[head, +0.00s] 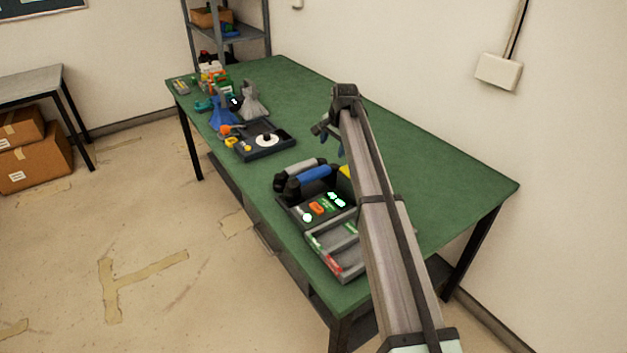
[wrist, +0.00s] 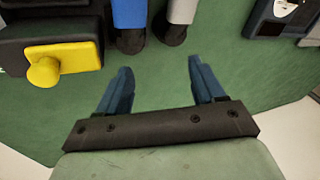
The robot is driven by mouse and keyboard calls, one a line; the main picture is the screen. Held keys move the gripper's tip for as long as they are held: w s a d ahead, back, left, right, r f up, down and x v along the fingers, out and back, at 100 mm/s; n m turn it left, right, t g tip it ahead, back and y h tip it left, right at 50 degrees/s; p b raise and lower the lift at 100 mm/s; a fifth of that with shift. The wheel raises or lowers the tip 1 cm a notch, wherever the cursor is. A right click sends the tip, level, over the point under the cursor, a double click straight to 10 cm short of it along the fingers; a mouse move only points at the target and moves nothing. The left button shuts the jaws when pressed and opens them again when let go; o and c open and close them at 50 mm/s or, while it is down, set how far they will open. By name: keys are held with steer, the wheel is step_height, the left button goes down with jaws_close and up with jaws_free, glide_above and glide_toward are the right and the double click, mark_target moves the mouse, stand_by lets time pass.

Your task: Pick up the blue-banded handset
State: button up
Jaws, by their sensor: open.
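The blue-banded handset (head: 313,174) is black with a blue middle and lies across the dark phone base near the front of the table. In the wrist view its blue band (wrist: 130,13) and black end show at the top edge, the rest cut off. A grey-banded handset (head: 301,166) lies right beside it; it also shows in the wrist view (wrist: 182,10). My gripper (head: 331,139) is open and empty over the table, behind the handsets. In the wrist view my gripper (wrist: 160,72) has its two blue fingers spread, with both handset ends ahead of the gap.
A dark box with a yellow knob (wrist: 45,72) stands left in the wrist view. A grey tray (head: 322,242) lies in front of the phone base. A dark tray with a white disc (head: 283,148) and several small items stand farther back. The right of the green table (head: 450,185) is clear.

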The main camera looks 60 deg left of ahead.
mark_target(314, 180)
steer(key=s+r+m+h, duration=0.1)
steer(key=s, duration=0.2)
steer(key=s+d+r+m+h, duration=0.1)
steer(key=s, duration=0.2)
steer(key=s+r+m+g+h, duration=0.1)
steer(key=s, duration=0.2)
steer(key=shift+d+r, duration=0.15)
steer(key=shift+r, duration=0.05)
step_height(314, 180, down, 8)
steer(key=shift+w+f, duration=0.1)
steer(key=shift+f, duration=0.05)
steer(key=shift+d+f, duration=0.2)
steer(key=shift+f, duration=2.35)
steer(key=c, duration=1.2)
